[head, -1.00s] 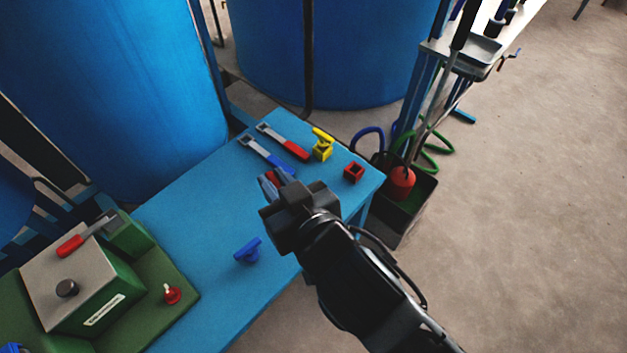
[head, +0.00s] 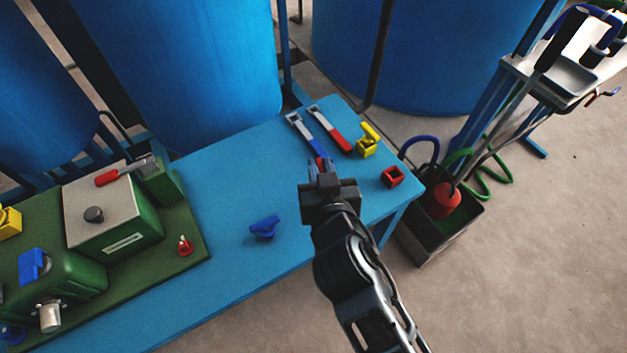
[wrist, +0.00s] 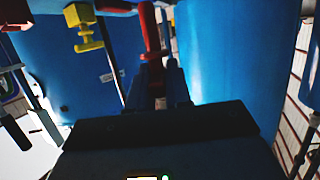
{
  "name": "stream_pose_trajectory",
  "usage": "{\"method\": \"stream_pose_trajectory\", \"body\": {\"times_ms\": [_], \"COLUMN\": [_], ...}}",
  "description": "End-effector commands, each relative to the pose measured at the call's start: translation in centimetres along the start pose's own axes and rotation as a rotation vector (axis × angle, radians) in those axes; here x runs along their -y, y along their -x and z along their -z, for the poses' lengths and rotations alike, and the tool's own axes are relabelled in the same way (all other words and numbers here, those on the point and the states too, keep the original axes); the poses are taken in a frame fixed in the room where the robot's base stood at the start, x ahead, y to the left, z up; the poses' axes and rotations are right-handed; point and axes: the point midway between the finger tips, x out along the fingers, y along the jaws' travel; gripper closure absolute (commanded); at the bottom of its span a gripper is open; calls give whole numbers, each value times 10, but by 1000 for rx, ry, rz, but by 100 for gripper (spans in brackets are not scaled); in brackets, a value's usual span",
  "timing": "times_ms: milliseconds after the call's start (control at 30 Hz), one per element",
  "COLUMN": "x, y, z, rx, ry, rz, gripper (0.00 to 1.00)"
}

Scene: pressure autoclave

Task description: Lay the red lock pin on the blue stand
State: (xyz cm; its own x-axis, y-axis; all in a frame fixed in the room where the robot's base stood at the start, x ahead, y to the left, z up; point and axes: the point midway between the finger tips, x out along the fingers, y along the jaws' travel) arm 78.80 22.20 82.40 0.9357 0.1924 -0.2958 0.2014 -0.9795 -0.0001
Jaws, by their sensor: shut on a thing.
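The red lock pin (wrist: 151,32) is held between the fingers of my gripper (wrist: 160,85) in the wrist view, its bar pointing up and away. In the head view my gripper (head: 322,165) is above the blue table, near the blue-handled wrench, and only a little red shows at its fingertips. A small blue piece (head: 264,228) sits on the table to the left of and nearer than the gripper. It is the only free blue piece I see there; I cannot tell whether it is a bare stand or has a pin on it.
A yellow piece (head: 367,142) and a hollow red stand (head: 391,177) are at the table's right end. A blue-handled wrench (head: 308,132) and a red-handled wrench (head: 330,130) lie behind. A green machine (head: 125,228) fills the left end. The blue table (head: 225,185) is clear mid-length.

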Motion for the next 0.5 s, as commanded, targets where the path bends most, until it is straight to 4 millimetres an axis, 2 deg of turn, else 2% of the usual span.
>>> {"method": "stream_pose_trajectory", "body": {"times_ms": [100, 233, 500], "x": [11, 14, 14], "y": [-9, -13, -23], "z": [-5, -10, -43], "rx": [0, 0, 1], "ry": [1, 1, 1], "rz": [0, -1, -1], "gripper": [100, 100, 100]}}
